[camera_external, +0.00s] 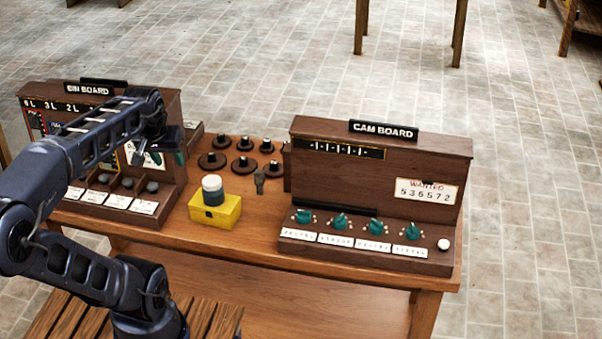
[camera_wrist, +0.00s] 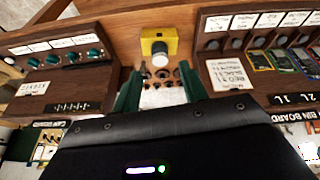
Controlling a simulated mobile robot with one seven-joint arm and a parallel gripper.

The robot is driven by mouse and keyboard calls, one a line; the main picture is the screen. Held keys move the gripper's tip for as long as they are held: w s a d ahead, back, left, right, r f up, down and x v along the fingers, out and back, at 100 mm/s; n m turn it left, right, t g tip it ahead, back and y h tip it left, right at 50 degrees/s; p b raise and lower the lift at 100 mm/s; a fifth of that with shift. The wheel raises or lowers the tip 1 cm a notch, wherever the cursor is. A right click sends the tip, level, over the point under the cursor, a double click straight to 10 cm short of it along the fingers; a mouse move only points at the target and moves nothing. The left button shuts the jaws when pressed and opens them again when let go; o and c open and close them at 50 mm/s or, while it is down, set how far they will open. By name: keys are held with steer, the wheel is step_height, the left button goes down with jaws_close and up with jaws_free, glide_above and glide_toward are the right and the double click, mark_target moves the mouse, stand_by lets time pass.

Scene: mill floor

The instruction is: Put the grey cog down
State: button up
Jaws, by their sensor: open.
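My gripper (camera_external: 160,156) hangs in front of the bin board in the outside view. No grey cog can be made out for certain. A small dark grey piece (camera_external: 260,182) stands on the table right of the yellow box; I cannot tell if it is the cog. Several dark round discs with knobs (camera_external: 243,166) stand in two rows behind it, and some show small between my fingers in the wrist view.
The bin board (camera_external: 88,90) stands at left and the cam board (camera_external: 380,165) with green knobs at right. A yellow box (camera_external: 228,210) with a white-topped button sits between them. The table's front strip (camera_external: 235,250) is bare.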

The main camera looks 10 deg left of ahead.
steer(key=shift+s+a+f+m, duration=0.15)
steer(key=shift+s+m, duration=0.2)
steer(key=shift+s, duration=0.35)
steer(key=shift+s+a+f+m, duration=0.1)
steer(key=shift+s+m, duration=0.25)
steer(key=shift+s, duration=0.3)
stand_by(0.3)
